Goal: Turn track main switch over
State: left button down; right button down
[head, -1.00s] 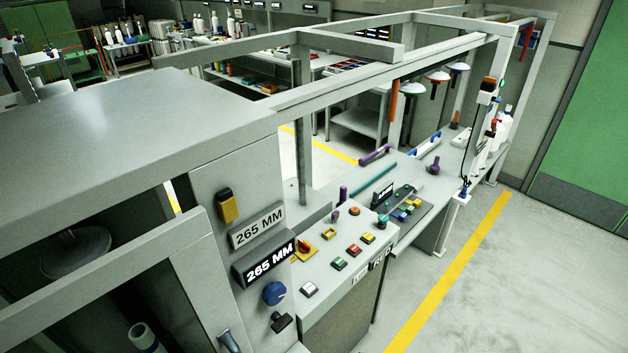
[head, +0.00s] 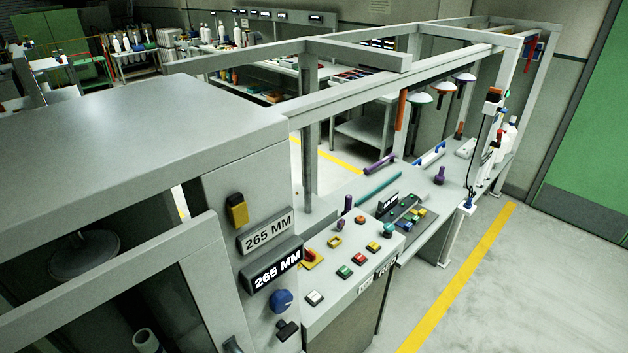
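A sloped grey control panel (head: 328,283) stands in the lower middle of the head view. A red rotary switch on a yellow plate (head: 311,257) sits at its left side, beside the "265 MM" boxes. It looks like a main switch, but I cannot read a label for it. A blue round knob (head: 281,300) and a black knob (head: 288,330) are on the cabinet face below the boxes. Neither of my grippers is in view.
The panel also bears white, green, red and yellow push buttons (head: 358,258). A grey cabinet (head: 130,130) fills the left, and overhead frame bars (head: 390,80) cross above the bench. Clear floor with a yellow line (head: 460,270) lies to the right.

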aim_at(309, 256)
jog(key=u, duration=0.3)
jog(key=i+l+u, duration=0.1)
jog(key=l+u, duration=0.2)
jog(key=i+l+u, duration=0.1)
jog(key=l+u, duration=0.25)
jog(key=i+l+u, duration=0.1)
jog(key=u, duration=0.2)
jog(key=l, duration=0.1)
